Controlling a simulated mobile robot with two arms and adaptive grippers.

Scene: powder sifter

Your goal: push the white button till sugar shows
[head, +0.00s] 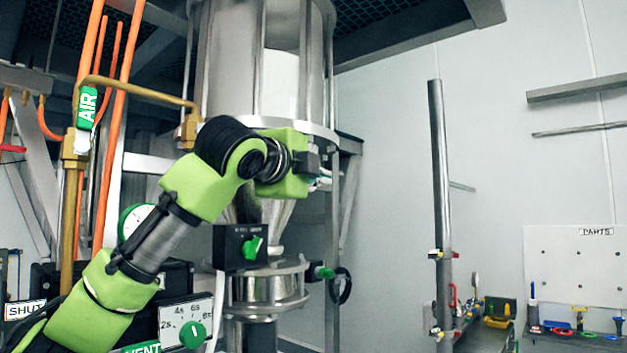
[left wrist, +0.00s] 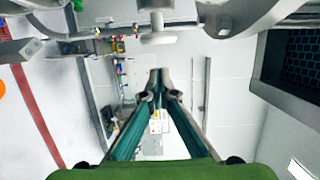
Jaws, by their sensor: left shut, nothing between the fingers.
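The white button (left wrist: 158,38) looks like a round white knob on a short stem, at the top middle of the left wrist view. My left gripper (left wrist: 156,75) is shut, its fingertips together and empty. In the picture the tips are just below the button with a small gap; I cannot tell the depth between them. My right gripper is not in view.
Below my wrist are a black box with a green knob (head: 240,246) and a round metal flange (head: 268,288). A dial plate (head: 186,322) and orange hoses are at left. A metal post (head: 439,200) and a parts board (head: 578,265) stand at right.

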